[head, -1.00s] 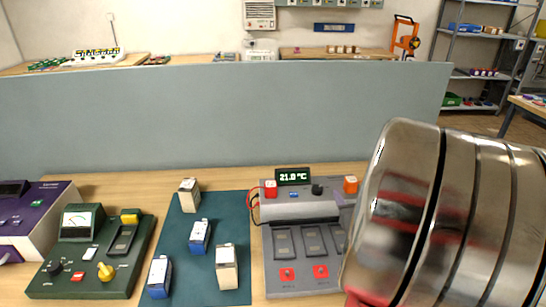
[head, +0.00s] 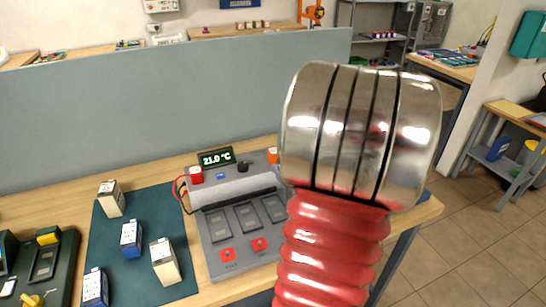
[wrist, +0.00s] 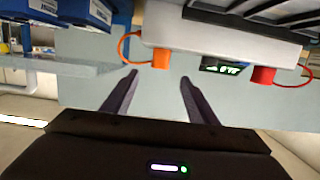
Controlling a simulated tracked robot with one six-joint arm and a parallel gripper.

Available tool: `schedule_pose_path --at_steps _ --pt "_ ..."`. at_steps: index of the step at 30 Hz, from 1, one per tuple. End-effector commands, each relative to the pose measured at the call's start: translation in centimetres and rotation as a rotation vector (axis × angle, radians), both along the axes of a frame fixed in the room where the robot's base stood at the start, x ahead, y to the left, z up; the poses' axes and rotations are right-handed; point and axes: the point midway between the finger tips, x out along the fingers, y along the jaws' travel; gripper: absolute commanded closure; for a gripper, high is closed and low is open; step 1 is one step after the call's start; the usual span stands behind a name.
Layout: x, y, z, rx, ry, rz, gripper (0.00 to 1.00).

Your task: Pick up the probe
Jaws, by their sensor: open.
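The grey tester (head: 222,240) stands on the bench with a lit display (head: 216,158) reading 21.0 °C. A red block (head: 196,175) with a red lead is at its back left, and an orange block (head: 272,156) is at its back right. I cannot tell which part is the probe. In the wrist view the tester appears upside down, with the orange block (wrist: 160,57) and its orange lead, and the red block (wrist: 263,75). My gripper (wrist: 158,75) is open and empty, its fingertips close below the orange block in the picture. It is hidden in the head view.
A teal mat (head: 140,262) left of the tester holds several small blue or cream boxes. A green panel (head: 48,280) with a yellow knob lies further left. A grey partition (head: 150,110) stands behind the bench. My arm covers the tester's right side.

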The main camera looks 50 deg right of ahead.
Motion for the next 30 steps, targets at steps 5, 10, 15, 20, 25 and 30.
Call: schedule_pose_path --at_steps 5,10,15,20,25,30 --pt "2.3 -1.2 -0.6 0.003 0.002 0.004 0.47" --pt "4.4 -2.5 -1.1 0.001 0.001 0.002 0.47" --pt "5.6 -3.3 -1.4 0.001 0.002 0.0 0.47" --pt "5.8 -3.4 -1.4 0.002 0.001 -0.001 0.47" --pt "5.7 -3.4 -1.4 0.002 0.001 -0.001 0.47" --pt "6.6 -3.8 -1.4 0.001 0.001 0.001 0.47"
